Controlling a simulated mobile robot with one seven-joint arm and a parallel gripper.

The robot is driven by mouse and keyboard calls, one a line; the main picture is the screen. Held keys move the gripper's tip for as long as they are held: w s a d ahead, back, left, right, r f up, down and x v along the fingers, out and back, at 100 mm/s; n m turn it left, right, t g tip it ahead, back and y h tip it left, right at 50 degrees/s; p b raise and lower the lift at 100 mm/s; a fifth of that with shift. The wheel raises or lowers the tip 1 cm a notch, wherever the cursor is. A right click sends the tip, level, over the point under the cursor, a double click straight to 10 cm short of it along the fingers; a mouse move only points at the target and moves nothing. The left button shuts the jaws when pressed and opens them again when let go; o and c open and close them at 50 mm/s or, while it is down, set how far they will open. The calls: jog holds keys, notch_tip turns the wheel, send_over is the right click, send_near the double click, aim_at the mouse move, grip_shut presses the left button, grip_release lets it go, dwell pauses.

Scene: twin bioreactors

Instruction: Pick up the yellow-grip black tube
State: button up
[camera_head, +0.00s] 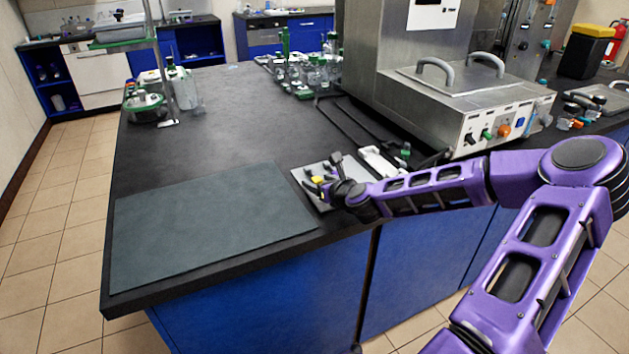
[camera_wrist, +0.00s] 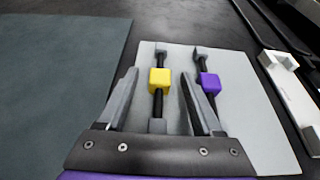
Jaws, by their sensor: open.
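The yellow-grip black tube (camera_wrist: 159,78) lies on a light grey plate (camera_wrist: 260,132), its yellow block around the middle of the black tube. My gripper (camera_wrist: 158,78) is open, with one finger on each side of this tube; I cannot tell whether they touch it. A second black tube with a purple grip (camera_wrist: 209,83) lies to the right, close to the right finger. In the head view, the yellow grip (camera_head: 318,180) shows beside my gripper (camera_head: 318,184) over the plate, and the rest of the tube is partly hidden.
A dark flat mat (camera_head: 210,225) lies left of the plate. A white holder (camera_head: 378,160) and black rails lie to its right. A steel unit with handles (camera_head: 455,90) stands at the back right, and glassware (camera_head: 310,70) stands behind. The counter's middle is clear.

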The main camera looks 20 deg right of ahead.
grip_shut()
jog(key=shift+r, duration=0.1)
dwell(0.3)
